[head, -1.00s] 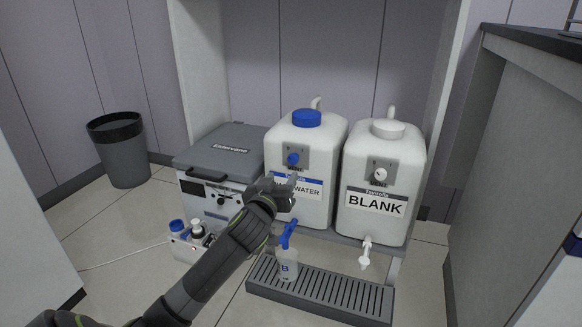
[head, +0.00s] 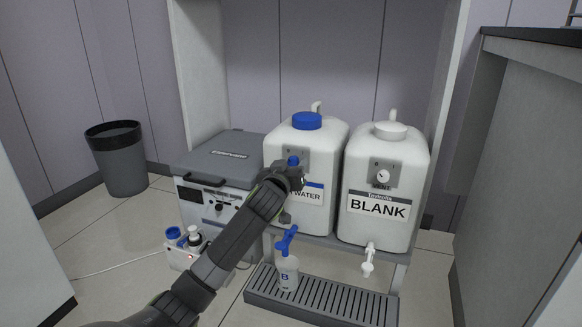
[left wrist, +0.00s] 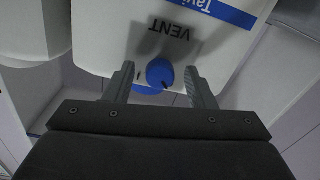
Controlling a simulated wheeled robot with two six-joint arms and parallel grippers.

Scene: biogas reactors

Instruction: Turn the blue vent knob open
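The blue vent knob (head: 293,160) sits on a grey plate on the front of the left white water container (head: 331,150), which has a blue cap. In the left wrist view the knob (left wrist: 160,73) shows beside the word VENT, with a dark mark on its face. My left gripper (head: 296,176) is at the knob in the head view, hiding part of it. In the left wrist view the left gripper's fingers (left wrist: 158,84) are open, one on each side of the knob, with gaps visible between them and it. My right gripper is not in view.
The BLANK container (head: 412,165) with a white knob stands close on the right. Below are a blue tap (head: 286,240), a bottle marked B (head: 289,274) and a drip tray (head: 325,306). A grey-lidded box (head: 222,155) stands left of the water container.

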